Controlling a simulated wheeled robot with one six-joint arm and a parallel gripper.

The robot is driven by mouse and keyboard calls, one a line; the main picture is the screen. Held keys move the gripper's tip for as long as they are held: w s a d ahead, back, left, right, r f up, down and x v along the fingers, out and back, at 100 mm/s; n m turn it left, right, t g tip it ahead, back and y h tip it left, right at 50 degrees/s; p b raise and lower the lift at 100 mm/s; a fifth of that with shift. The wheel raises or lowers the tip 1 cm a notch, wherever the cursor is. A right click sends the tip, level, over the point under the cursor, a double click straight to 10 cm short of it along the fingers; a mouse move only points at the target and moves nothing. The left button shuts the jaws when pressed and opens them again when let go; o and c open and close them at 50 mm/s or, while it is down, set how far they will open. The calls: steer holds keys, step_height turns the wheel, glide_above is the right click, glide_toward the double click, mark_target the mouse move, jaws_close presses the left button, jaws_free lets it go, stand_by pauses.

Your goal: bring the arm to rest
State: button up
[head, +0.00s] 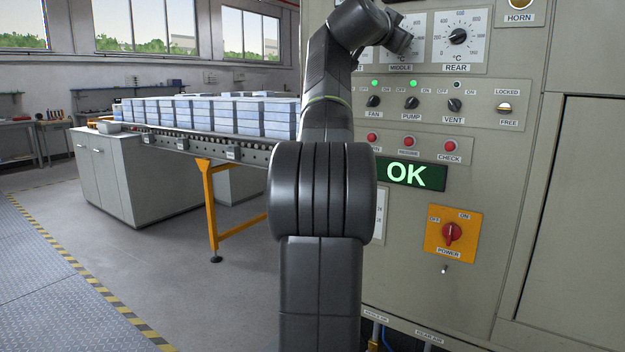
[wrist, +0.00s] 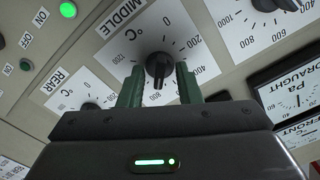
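My arm (head: 320,190) rises in front of the control panel in the head view and bends over at the top. My gripper (head: 404,42) is at the middle temperature dial (head: 415,28), partly covering it. In the wrist view, the two green fingers of my gripper (wrist: 159,85) stand apart, one on each side of the black knob of the middle dial (wrist: 158,68). A narrow gap seems to show beside the knob; whether a fingertip touches it I cannot tell. The gripper holds nothing visible.
The panel carries a rear dial (head: 458,38), switches (head: 411,102), red buttons (head: 409,142), a green OK display (head: 413,175) and a red power switch (head: 451,233). A conveyor (head: 215,147) with stacked blocks stands left. Open floor (head: 130,245) lies further left.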

steer(key=n+p, duration=0.7)
steer(key=n, duration=1)
steer(key=shift+d, duration=0.1)
steer(key=shift+s+f, duration=0.1)
steer(key=shift+f, duration=0.05)
